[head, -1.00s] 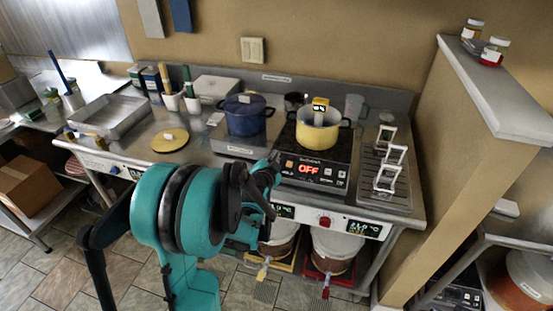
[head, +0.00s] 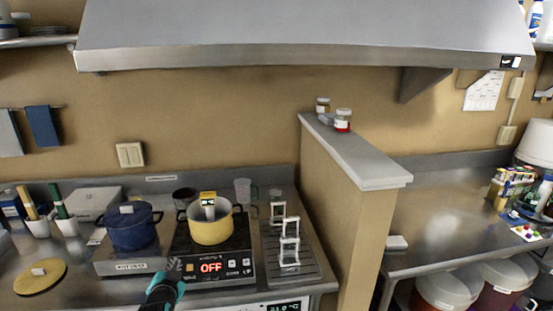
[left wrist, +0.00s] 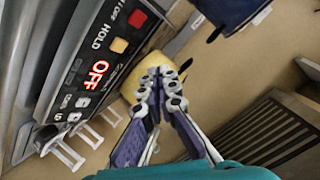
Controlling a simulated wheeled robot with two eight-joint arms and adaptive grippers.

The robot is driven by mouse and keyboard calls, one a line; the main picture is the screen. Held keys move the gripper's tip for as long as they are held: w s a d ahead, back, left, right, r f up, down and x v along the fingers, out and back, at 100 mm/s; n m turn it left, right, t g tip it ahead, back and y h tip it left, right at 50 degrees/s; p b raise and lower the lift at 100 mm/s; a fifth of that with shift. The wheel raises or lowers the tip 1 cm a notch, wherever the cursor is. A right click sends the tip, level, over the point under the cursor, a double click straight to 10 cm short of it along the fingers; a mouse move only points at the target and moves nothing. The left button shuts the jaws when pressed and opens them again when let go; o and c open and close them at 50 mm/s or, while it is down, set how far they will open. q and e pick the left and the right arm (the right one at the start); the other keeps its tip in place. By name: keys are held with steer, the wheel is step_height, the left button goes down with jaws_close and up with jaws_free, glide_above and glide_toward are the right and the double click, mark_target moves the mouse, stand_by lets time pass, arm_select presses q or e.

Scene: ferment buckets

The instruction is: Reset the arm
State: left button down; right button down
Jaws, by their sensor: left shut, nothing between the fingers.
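My left gripper (head: 173,267) is at the bottom of the head view, by the front left of the black cooktop's (head: 237,268) control panel, left of its red OFF display. In the left wrist view the gripper's fingers (left wrist: 160,78) are together with nothing between them. The cooktop panel (left wrist: 92,75) with its OFF display fills the left of that view. A yellow pot (head: 210,229) stands on the cooktop with a small yellow-topped device in it. A lidded blue pot (head: 132,229) stands to its left. My right gripper is not in view.
A tan partition (head: 340,210) with small jars (head: 343,120) on its ledge stands right of the cooktop. White frames (head: 289,243) stand on a ridged drainboard. A steel hood (head: 300,35) hangs above. The right counter (head: 440,215) is mostly clear.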

arm_select(q)
steer(key=s+d+r+n+g+h, duration=0.2)
steer(key=s+d+g+h, duration=0.1)
steer(key=s+d, duration=0.75)
steer(key=s+d+f+n+g, duration=0.1)
steer(key=s+d+g, duration=0.1)
steer(key=s, duration=0.5)
steer(key=s+d+f+n+g+h, duration=0.1)
steer(key=s+d+f, duration=0.1)
steer(key=s+d, duration=0.3)
steer(key=s, duration=0.3)
steer(key=shift+s+d+n+g, duration=0.2)
steer(key=shift+d+n+g, duration=0.1)
steer(key=shift+g, duration=0.1)
